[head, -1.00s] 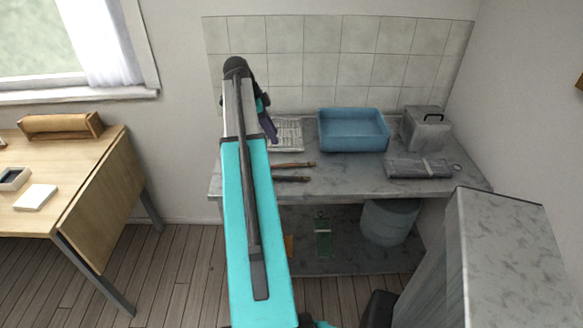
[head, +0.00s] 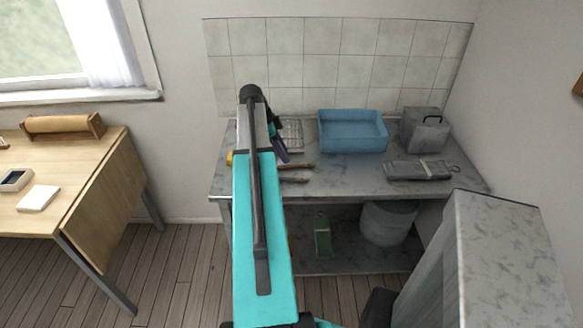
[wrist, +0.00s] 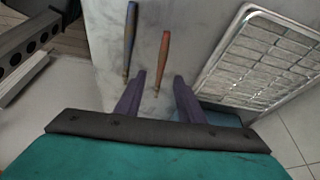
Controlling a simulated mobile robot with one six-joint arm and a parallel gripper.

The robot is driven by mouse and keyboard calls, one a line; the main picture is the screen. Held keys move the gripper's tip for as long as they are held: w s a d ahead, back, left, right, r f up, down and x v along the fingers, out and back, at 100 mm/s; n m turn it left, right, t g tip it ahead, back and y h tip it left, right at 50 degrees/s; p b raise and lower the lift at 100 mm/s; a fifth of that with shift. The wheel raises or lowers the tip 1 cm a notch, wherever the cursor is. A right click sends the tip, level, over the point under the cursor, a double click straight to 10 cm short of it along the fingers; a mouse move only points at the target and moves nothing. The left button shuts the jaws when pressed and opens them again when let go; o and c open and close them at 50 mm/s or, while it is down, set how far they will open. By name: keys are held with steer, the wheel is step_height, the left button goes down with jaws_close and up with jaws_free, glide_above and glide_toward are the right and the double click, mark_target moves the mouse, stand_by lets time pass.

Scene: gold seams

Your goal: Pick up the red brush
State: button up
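The red brush (wrist: 163,58) lies on the grey marbled counter in the wrist view, its bristle end toward my gripper. In the head view the red brush (head: 298,166) is the farther of two brushes, partly hidden by my arm. A blue-handled brush (wrist: 130,40) lies beside it, to the left in the wrist view; it also shows in the head view (head: 294,180). The red brush's near end appears between the fingertips in the picture; the height gap is unclear.
A wire rack (wrist: 265,60) lies right of the brushes in the wrist view. On the counter (head: 350,178) stand a blue tub (head: 352,140), a grey box (head: 424,130) and a grey roll (head: 418,170). A yellow thing (head: 229,157) shows left of my arm.

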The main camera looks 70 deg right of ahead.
mark_target(290, 165)
steer(key=shift+f, duration=0.1)
stand_by(0.3)
steer(key=shift+p+x, duration=1.1)
steer(key=shift+x, duration=1.5)
steer(key=shift+w, duration=0.1)
jaws_close()
